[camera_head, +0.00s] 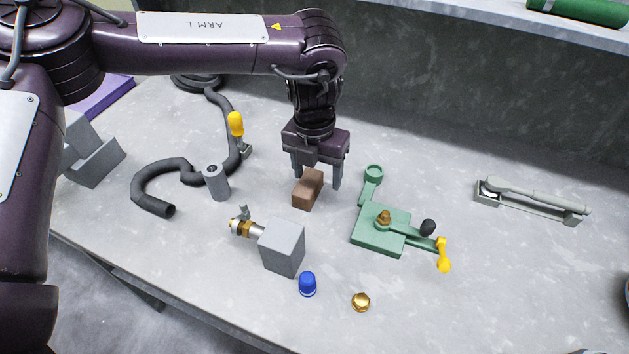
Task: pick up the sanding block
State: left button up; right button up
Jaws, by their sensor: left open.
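The sanding block appears to be the small brown block (307,192) lying on the grey table near the middle of the view. My left gripper (318,180) points down just behind and above it, with its fingers apart. The block's upper end overlaps the space between the fingers in the picture. The right finger stands clear of the block, and the left finger is close to its upper left edge. I cannot tell whether the fingers reach down beside the block. My right gripper is not in view.
A green plate with a handle (378,232) is right of the block. A grey cube with brass fitting (284,248), blue cap (307,284) and brass nut (361,302) lie nearer. A grey cylinder (216,182) and dark hose (166,168) are left. A grey lever tool (530,200) lies right.

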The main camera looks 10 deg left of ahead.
aim_at(308, 182)
pick_arm(q)
jog(key=shift+w+a+r, duration=0.2)
jog(key=shift+w+a, duration=0.15)
jog(key=shift+a, duration=0.15)
jog(key=shift+w+a+r, duration=0.2)
jog(key=shift+w+a, duration=0.1)
jog(key=shift+a, duration=0.2)
jog(key=shift+w+a+r+y, duration=0.1)
jog(key=shift+w+a+y, duration=0.05)
jog(key=shift+a+y, duration=0.15)
jog(key=shift+s+f+p, duration=0.25)
jog(key=shift+f+p, duration=0.05)
jog(key=shift+f, duration=0.85)
jog(key=f, duration=0.2)
jog(key=f+p, duration=0.1)
jog(key=f, duration=0.1)
jog(key=shift+w+d+f, duration=0.15)
jog(key=shift+d+f, duration=0.05)
jog(key=shift+f, duration=0.25)
jog(key=c, duration=1.1)
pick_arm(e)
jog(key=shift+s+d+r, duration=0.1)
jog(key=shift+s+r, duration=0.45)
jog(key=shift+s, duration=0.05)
